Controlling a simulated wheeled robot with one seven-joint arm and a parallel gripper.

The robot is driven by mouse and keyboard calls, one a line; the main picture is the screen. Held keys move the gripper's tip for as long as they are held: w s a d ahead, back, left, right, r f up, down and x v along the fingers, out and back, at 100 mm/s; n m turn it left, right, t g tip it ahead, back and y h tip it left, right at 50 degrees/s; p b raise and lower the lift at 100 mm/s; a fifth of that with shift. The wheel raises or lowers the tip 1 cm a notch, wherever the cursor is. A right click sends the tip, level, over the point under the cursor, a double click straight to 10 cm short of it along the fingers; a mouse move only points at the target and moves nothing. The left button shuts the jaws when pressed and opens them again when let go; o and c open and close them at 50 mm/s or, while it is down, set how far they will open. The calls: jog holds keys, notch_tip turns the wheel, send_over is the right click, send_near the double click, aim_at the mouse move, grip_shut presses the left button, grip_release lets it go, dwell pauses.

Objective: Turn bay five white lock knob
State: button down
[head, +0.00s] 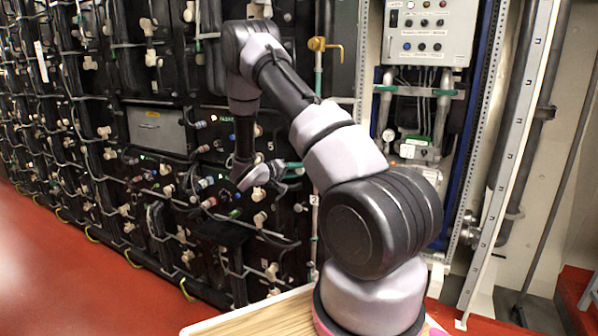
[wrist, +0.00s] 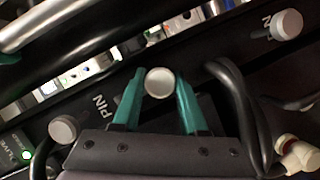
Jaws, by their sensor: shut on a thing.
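A round white knob (wrist: 159,82) sits between the two green fingers of my gripper (wrist: 160,86) in the wrist view. The fingers are shut on its sides, and its pale round face shows. I cannot read a bay number by it. In the head view my gripper (head: 277,172) is at the dark battery rack (head: 205,252), and the held knob cannot be made out there. Two similar white knobs show in the wrist view, one at lower left (wrist: 63,128) and one at upper right (wrist: 287,24), both apart from the fingers.
Dark cables (wrist: 238,105) run close to the right of my fingers. A cream fitting (wrist: 299,155) is at lower right. In the head view a grey control box (head: 430,32) and pipes stand right of the rack. Red floor (head: 60,270) at left is clear.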

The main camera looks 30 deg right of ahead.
jog(key=n+h, duration=0.2)
jog(key=n, duration=0.2)
jog(key=shift+a+f, duration=0.1)
jog(key=n+h, duration=0.1)
jog(key=n, duration=0.4)
jog(key=n+t+h, duration=0.1)
jog(key=n, duration=0.2)
jog(key=shift+f+t, duration=0.1)
jog(key=shift+t, duration=0.2)
jog(key=shift+n+t+h, duration=0.15)
jog(key=shift+n+t, duration=0.45)
jog(key=shift+n, duration=0.85)
jog(key=shift+n+t+h, duration=0.15)
jog(key=shift+n+t, duration=0.45)
jog(key=shift+n, duration=0.85)
jog(key=shift+c, duration=2.2)
grip_release()
jog(key=v, duration=1)
jog(key=shift+s+a+f, duration=0.2)
jog(key=shift+s+f, duration=0.05)
